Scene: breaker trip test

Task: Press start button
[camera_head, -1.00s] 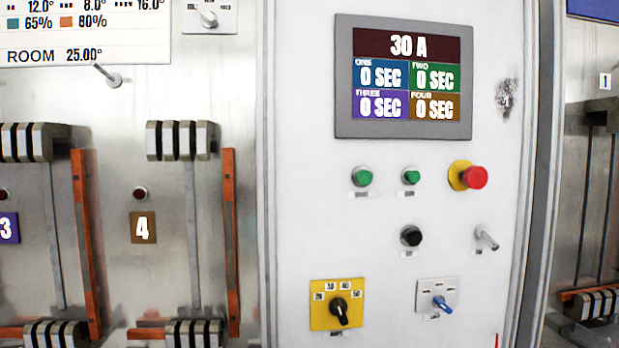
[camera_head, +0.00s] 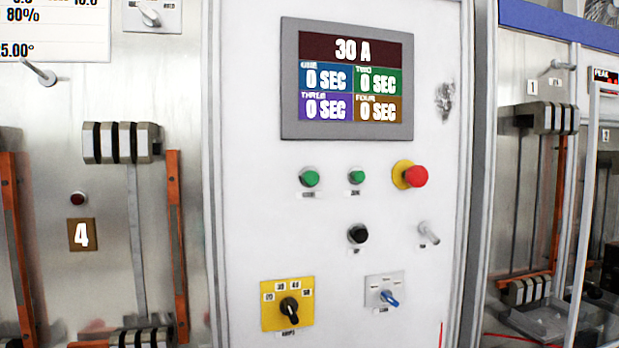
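A white control panel (camera_head: 245,200) fills the middle of the head view. Two green buttons sit side by side below its screen: a left green button (camera_head: 309,177) and a right green button (camera_head: 356,176). Their small labels are too blurred to read, so I cannot tell which is the start button. A black button (camera_head: 357,234) is below them. A red mushroom button (camera_head: 415,176) on a yellow base is to their right. The screen (camera_head: 346,80) reads 30 A and 0 SEC in all four fields. Neither of my grippers is in view.
A black rotary knob on a yellow plate (camera_head: 268,315), a blue-handled switch (camera_head: 388,298) and a metal toggle (camera_head: 428,233) are low on the panel. Breaker station 4 (camera_head: 82,234) is at left; another station (camera_head: 532,86) is at right. The space before the panel looks clear.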

